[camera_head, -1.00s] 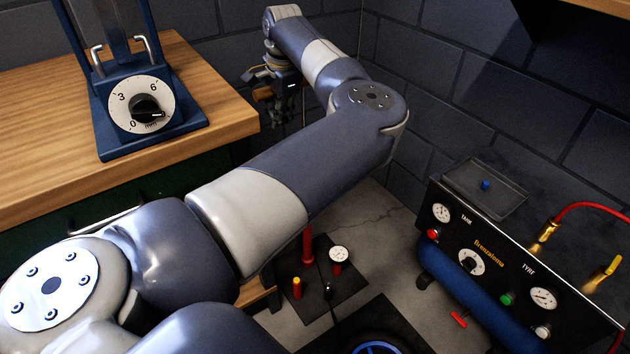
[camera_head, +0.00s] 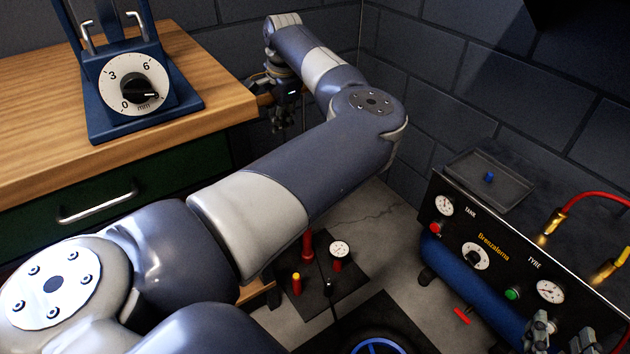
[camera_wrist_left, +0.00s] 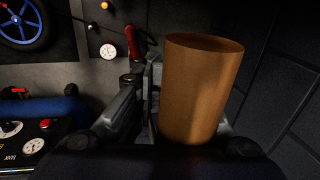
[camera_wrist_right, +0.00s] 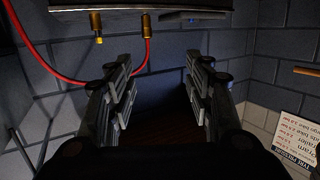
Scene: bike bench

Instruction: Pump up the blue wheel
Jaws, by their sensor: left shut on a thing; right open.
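The blue wheel (camera_head: 378,347) shows only as a blue rim with spokes at the bottom of the head view; it also shows in the left wrist view (camera_wrist_left: 22,22). My left gripper (camera_head: 280,92) is shut on a brown cylinder (camera_wrist_left: 198,90), by the bench corner. The compressor (camera_head: 490,262) has tank and tyre gauges, a knob and a green button. My right gripper (camera_head: 560,338) is in front of the compressor's lower right end, open and empty between its fingers in the right wrist view. Beyond them hang a red hose (camera_wrist_right: 40,55) and brass fittings.
A wooden bench (camera_head: 50,165) with a blue dial stand (camera_head: 145,125) fills the left. A black mat (camera_head: 318,285) holds red posts and a small gauge (camera_head: 340,250). Block walls close the back and right. My left arm crosses the middle. A printed sign (camera_wrist_right: 292,142) shows lower right.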

